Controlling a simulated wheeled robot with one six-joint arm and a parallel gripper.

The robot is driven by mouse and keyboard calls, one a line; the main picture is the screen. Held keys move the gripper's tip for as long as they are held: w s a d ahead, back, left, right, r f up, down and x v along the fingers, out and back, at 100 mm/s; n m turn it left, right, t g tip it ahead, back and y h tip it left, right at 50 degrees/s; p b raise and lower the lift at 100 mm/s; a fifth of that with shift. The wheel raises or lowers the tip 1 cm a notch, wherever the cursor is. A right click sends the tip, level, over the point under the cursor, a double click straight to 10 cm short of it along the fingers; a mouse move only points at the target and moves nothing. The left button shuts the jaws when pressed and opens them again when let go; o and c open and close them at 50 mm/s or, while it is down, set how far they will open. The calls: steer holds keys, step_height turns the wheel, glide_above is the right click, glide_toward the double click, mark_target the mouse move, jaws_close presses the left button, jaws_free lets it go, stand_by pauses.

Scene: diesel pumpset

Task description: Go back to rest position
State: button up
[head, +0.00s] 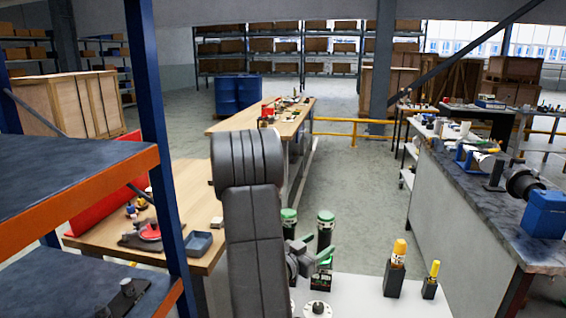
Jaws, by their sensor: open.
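My dark grey arm stands upright in the middle of the head view, and its thick link hides part of what is behind it. My gripper (323,243) shows just to the right of this link, low over the white top. Its two green fingers are apart, and I see nothing held between them. A small dark block (321,281) is below the fingers, and a round piece (317,308) lies at the lower edge.
Two green-capped cylinders (325,222) stand behind the gripper. Yellow-topped tools (399,250) sit in dark holders on the white top (360,300). A blue-orange rack (80,190) is close at left, a long workbench (470,215) at right. The aisle floor (355,190) is clear.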

mark_target(320, 242)
steer(key=x, duration=0.3)
steer(key=shift+w+d+r, duration=0.1)
steer(key=shift+d, duration=0.05)
steer(key=shift+r+p, duration=0.2)
steer(key=shift+p, duration=0.2)
steer(key=shift+f, duration=0.1)
